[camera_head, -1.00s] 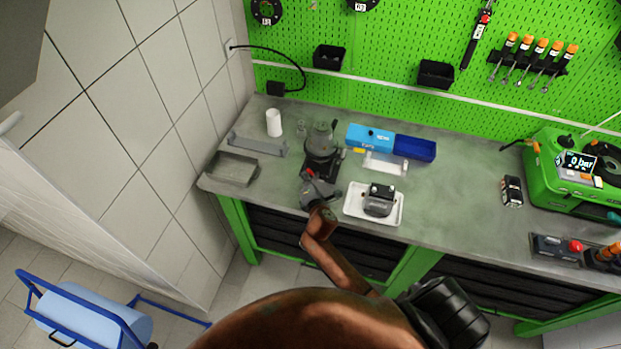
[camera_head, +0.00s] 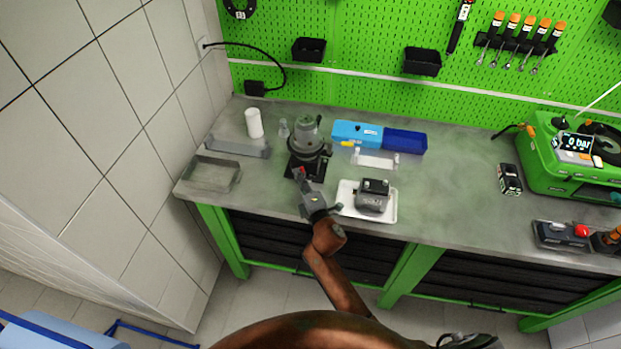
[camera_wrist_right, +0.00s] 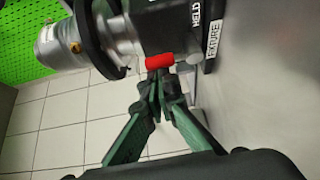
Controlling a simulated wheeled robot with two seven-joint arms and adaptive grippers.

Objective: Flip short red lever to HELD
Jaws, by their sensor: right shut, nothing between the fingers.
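The short red lever (camera_wrist_right: 160,60) sticks out from the grey pump body (camera_wrist_right: 140,30) in the right wrist view. A black plate with a HELD label (camera_wrist_right: 196,15) and a FIXTURE label (camera_wrist_right: 209,42) lies beside it. In the head view the pump (camera_head: 306,136) stands upright in its black fixture (camera_head: 306,167) on the bench, and a bit of red shows at its front. My right gripper (camera_wrist_right: 157,76) is shut and empty, its fingertips right at the underside of the red lever in the picture; contact is hard to tell. It also shows in the head view (camera_head: 301,178). My left gripper is not in view.
A white tray (camera_head: 347,211) with a grey part (camera_head: 373,194) stands close to the right of my gripper. A grey tray (camera_head: 200,174) lies left. The bench between is mostly clear.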

